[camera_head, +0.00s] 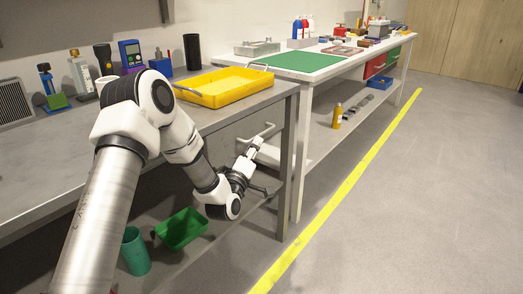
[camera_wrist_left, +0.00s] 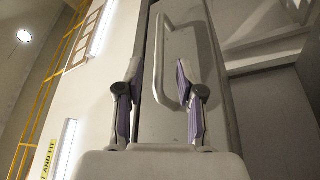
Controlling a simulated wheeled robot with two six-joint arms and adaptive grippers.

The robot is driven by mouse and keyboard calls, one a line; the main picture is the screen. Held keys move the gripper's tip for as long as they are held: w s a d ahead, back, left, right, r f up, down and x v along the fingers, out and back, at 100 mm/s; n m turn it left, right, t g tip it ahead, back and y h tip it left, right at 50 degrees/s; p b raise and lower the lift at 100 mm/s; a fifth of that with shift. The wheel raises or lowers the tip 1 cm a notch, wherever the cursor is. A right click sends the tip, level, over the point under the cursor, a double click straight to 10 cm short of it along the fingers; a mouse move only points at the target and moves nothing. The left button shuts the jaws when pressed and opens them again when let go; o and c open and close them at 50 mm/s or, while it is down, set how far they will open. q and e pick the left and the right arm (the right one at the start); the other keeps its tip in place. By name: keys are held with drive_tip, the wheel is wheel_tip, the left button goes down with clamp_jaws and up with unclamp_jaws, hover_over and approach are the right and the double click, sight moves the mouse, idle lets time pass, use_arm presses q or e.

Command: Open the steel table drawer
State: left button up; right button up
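The steel table (camera_head: 60,155) is the grey bench on the left in the head view. My left gripper (camera_head: 256,164) is at the drawer front, below the tabletop. In the left wrist view the drawer front (camera_wrist_left: 218,75) fills the middle, with a pale bar handle (camera_wrist_left: 159,60) on it. The open fingers stand on either side of the handle; I cannot tell whether either touches it. My right gripper is not in view.
A yellow tray (camera_head: 225,88) sits on the steel table above the drawer. A green bin (camera_head: 181,229) and a green cup (camera_head: 135,252) are on the lower shelf. A white workbench (camera_head: 300,130) stands close behind. The floor right of the yellow line (camera_head: 330,190) is clear.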

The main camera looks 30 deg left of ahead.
sight(262, 133)
use_arm(q)
drive_tip(key=b+x, duration=0.1)
drive_tip(key=x, duration=0.5)
drive_tip(key=shift+w, duration=0.4)
clamp_jaws()
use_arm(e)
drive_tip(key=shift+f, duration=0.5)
use_arm(q)
drive_tip(key=shift+d+f, duration=0.1)
